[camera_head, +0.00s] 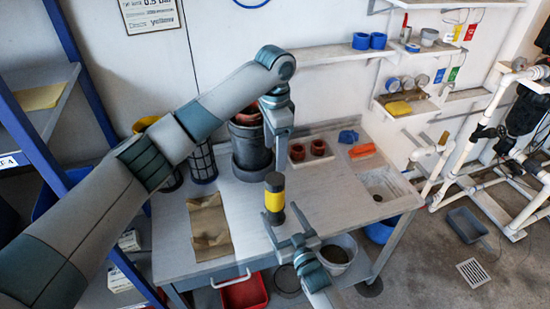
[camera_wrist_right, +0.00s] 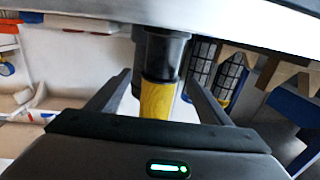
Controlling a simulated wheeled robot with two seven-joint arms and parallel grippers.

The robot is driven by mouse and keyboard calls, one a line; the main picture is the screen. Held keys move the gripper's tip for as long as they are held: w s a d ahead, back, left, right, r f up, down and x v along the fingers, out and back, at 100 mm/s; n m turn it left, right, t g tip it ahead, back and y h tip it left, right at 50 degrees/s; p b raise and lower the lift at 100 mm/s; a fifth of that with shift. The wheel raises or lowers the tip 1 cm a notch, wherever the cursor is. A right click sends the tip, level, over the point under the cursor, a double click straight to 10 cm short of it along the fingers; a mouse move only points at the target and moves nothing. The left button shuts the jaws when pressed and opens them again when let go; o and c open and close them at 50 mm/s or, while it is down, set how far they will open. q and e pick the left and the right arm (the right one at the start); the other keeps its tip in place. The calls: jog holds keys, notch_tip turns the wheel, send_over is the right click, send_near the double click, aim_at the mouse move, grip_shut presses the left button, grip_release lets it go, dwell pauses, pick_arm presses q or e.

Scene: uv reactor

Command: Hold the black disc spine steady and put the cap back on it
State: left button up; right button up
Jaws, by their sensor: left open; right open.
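I cannot tell which part is spine or cap. In the right wrist view the yellow part (camera_wrist_right: 158,100) lies between my right fingers, with visible gaps on both sides. My right gripper (camera_head: 286,220) is open, in front of the cylinder. My left gripper (camera_head: 277,146) is open and points down above and behind the cylinder. It partly hides a dark housing (camera_head: 248,150) with a reddish top.
The table (camera_head: 178,240) carries a brown cloth (camera_head: 208,228), a white tray (camera_head: 308,163) with reddish ring stacks (camera_head: 297,152), an orange block (camera_head: 362,151) and a sink (camera_head: 382,185). A black mesh cylinder (camera_head: 202,163) stands at left. The front right of the tabletop is clear.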

pick_arm(q)
notch_tip(320, 180, down, 3)
jog(key=b, duration=0.3)
pick_arm(e)
jog(key=v, duration=1.3)
pick_arm(q)
jog(key=shift+f, duration=0.1)
